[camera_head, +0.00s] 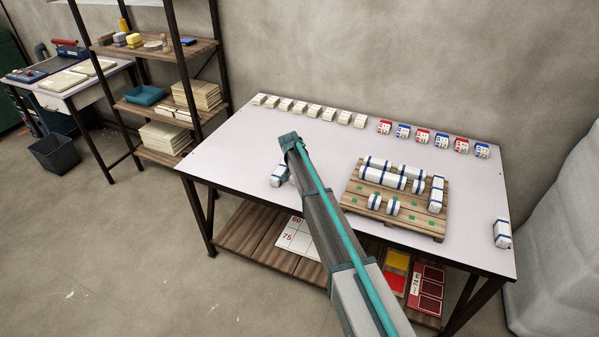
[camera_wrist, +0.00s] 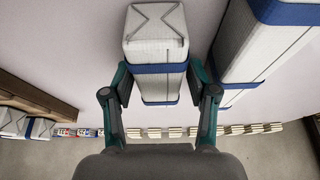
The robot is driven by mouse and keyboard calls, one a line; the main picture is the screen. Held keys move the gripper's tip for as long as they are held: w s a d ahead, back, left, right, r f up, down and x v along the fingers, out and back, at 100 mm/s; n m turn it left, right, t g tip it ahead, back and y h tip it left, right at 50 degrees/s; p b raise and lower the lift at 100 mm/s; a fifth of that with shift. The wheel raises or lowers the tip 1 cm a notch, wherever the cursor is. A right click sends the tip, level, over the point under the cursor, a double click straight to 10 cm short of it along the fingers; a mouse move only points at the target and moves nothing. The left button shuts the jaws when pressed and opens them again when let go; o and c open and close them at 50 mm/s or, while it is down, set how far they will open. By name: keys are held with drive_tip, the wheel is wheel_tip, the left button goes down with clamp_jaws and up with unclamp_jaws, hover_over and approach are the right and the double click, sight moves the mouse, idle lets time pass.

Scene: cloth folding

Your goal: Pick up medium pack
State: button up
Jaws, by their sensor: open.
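In the wrist view a white wrapped pack (camera_wrist: 156,35) with blue bands lies between the two fingers of my gripper (camera_wrist: 160,88). The fingers are open, one on each side of it; I cannot tell whether they touch it. A second, larger-looking white pack (camera_wrist: 252,45) with blue bands lies to its right, partly cut off by the frame. In the head view a banded white pack (camera_head: 279,176) shows on the table's left part, partly hidden behind my arm. My gripper's tips are hidden there. No label tells which pack is the medium one.
A wooden pallet (camera_head: 408,222) with green marks holds several banded packs on the table (camera_head: 240,140). Another pack (camera_head: 502,233) stands at the right edge. Rows of small cream boxes (camera_head: 301,107) and red and blue boxes (camera_head: 422,136) line the back. Shelves stand left.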

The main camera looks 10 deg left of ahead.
drive_tip(key=shift+f, duration=0.15)
drive_tip(key=c, duration=0.8)
drive_tip(key=shift+c, duration=0.8)
